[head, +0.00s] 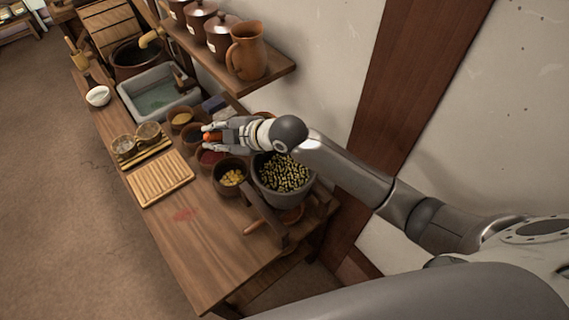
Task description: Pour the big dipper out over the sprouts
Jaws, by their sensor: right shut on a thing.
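My right gripper (208,135) reaches in over the wooden table and is shut on a small orange-brown thing (213,136). Most of that thing is hidden by the fingers, so I cannot tell whether it is the big dipper. It is above the small bowls, left of a large grey bowl (258,192) filled with yellow-green and dark bits (284,173), which look like the sprouts. My wrist is just above the back edge of this bowl. My left gripper is not in view.
A bowl of yellow pieces (232,177) and a bowl of red stuff (211,156) stand nearby. A slatted wooden board (160,180) and a grey water basin (127,98) are on the table (210,250). A shelf (275,82) with a jug (247,50) overhangs behind.

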